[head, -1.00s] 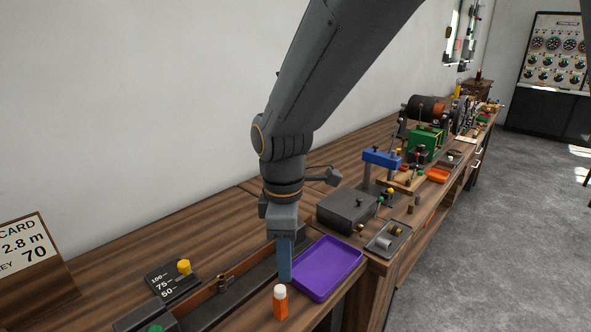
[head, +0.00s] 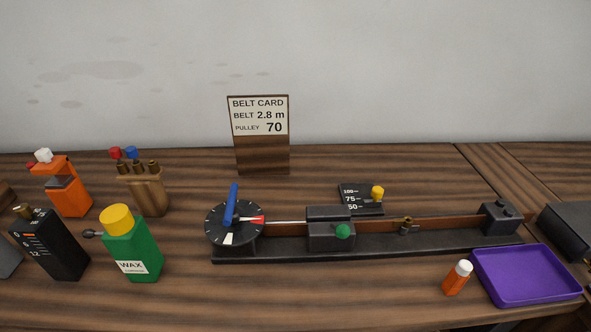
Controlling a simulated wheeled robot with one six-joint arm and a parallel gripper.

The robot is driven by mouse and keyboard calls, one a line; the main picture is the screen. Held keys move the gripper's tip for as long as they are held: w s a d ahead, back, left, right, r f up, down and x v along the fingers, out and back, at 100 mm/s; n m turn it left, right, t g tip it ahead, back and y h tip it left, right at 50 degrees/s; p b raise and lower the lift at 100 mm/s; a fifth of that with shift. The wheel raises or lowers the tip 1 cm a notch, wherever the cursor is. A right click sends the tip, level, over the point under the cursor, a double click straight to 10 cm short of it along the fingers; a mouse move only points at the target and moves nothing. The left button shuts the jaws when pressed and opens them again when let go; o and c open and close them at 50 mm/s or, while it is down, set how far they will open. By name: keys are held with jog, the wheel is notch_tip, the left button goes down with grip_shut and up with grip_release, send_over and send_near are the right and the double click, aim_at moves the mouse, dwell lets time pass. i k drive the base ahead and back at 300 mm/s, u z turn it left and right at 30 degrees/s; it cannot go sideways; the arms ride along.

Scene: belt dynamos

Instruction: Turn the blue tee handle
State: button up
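The blue tee handle (head: 231,205) stands on a round black dial (head: 222,234) with white tick marks, at the left end of a long dark rail fixture on the bench. A red pointer (head: 252,220) points right from the dial's middle, and a white mark (head: 228,239) sits at its lower edge. A thin rod runs from the dial side to a dark block (head: 329,228) with a green knob (head: 343,231). My gripper is not in the head view now, so its opening and place are hidden.
A belt card (head: 259,135) reads 2.8 m, pulley 70. A green wax bottle (head: 131,247), a black can (head: 49,245) and orange containers stand left. A scale plate with yellow knob (head: 377,193) is behind the rail. An orange bottle (head: 457,277) and purple tray (head: 525,290) are right.

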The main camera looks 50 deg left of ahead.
aim_at(231, 216)
jog(key=u, duration=3.65)
jog(key=k, duration=0.8)
jog(key=z, duration=0.85)
jog(key=i, duration=0.5)
jog(key=u, duration=0.05)
